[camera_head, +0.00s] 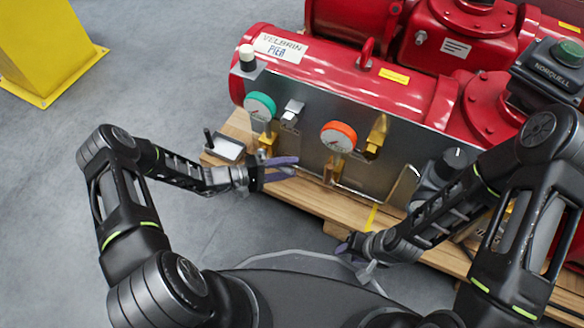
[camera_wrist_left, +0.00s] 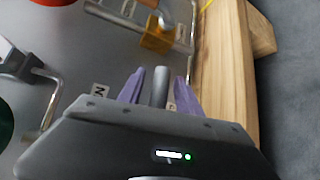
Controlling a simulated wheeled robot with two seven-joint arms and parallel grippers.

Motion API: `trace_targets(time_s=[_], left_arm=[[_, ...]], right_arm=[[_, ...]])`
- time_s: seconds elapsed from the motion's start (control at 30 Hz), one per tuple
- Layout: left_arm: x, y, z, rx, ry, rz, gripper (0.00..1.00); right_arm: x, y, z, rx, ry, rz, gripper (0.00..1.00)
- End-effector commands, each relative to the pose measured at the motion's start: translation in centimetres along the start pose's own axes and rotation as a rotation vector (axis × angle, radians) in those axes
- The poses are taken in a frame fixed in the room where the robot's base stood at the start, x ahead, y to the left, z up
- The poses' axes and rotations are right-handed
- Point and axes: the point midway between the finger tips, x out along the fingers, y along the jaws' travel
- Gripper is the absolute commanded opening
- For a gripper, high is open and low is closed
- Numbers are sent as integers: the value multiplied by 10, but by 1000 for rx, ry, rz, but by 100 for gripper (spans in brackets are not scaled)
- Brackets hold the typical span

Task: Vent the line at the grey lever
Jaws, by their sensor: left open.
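A grey rod (camera_wrist_left: 159,87), apparently a lever end, stands between the purple fingers of my left gripper in the left wrist view; contact cannot be told. My left gripper (camera_head: 296,166) is open at the lower edge of the grey panel (camera_head: 312,158), right of the green gauge's brass fitting, and hides the rod in the head view. A silver-grey handle (camera_head: 292,111) sits higher on the panel, right of the green gauge (camera_head: 260,106); it also shows in the left wrist view (camera_wrist_left: 14,60). My right gripper (camera_head: 355,248) is low in front of the pallet; its jaw opening is unclear.
An orange gauge (camera_head: 338,136) and a brass lever (camera_head: 377,134) are further right on the panel. Bent metal rods (camera_head: 404,186) stick out from it. A small tray (camera_head: 228,148) is at the left end of the wooden pallet (camera_head: 310,203).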

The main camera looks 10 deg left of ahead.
Motion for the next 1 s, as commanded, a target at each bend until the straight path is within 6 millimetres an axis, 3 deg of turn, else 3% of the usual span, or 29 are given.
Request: trace_targets(time_s=[0.13, 0.43, 0.9, 1.0], left_arm=[[13, 0, 0, 1, 0, -1, 41], [14, 0, 0, 1, 1, -1, 40], [14, 0, 0, 1, 1, -1, 2], [14, 0, 0, 1, 1, -1, 0]], right_arm=[[4, 1, 0, 0, 2, 0, 36], [4, 1, -1, 0, 3, 0, 36], [4, 1, -1, 0, 3, 0, 36], [4, 1, -1, 0, 3, 0, 36]])
